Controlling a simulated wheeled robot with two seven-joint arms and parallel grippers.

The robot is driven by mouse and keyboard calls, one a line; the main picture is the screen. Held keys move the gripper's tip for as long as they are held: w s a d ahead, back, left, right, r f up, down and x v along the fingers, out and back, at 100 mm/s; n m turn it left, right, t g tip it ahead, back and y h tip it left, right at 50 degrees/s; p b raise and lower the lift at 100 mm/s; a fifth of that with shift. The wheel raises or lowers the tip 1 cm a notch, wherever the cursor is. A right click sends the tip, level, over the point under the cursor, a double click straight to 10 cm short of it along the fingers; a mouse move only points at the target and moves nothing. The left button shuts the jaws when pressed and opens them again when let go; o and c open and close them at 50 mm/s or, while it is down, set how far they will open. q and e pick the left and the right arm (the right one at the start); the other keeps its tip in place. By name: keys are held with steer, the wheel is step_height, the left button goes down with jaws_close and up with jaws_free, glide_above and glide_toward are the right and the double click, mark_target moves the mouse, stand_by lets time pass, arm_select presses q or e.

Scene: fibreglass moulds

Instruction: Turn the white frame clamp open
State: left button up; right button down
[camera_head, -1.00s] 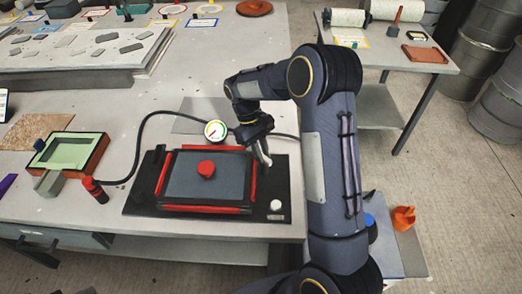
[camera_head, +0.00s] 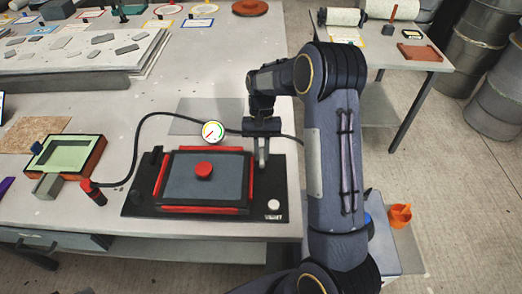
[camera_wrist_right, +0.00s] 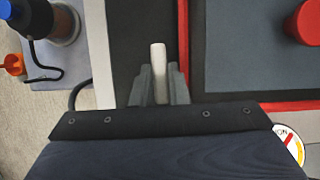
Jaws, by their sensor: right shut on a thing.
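The black frame (camera_head: 130,205) with red edge bars holds a dark grey panel (camera_head: 225,180) with a red knob (camera_head: 203,171). The white clamp's bar (camera_wrist_right: 158,58) shows in the right wrist view, beside the frame's red edge. My right gripper (camera_wrist_right: 160,78) is shut around that bar, one finger on each side. In the head view my right gripper (camera_head: 262,158) points down at the frame's right side, and the clamp is hard to tell from the fingers there. The clamp's base is hidden. My left gripper is not in view.
A round gauge (camera_head: 213,132) with a black hose stands behind the frame. A white round knob (camera_head: 273,204) sits at the frame's front right corner. A red-handled tool (camera_head: 94,192) and a green-lined mould (camera_head: 65,152) lie to the left. An orange container (camera_head: 400,215) stands right.

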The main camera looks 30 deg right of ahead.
stand_by(0.4)
steer(key=shift+m, duration=0.3)
steer(key=c, duration=1.4)
jaws_free()
steer(key=v, duration=0.8)
steer(key=shift+b, duration=0.3)
steer(key=shift+s+d, duration=0.1)
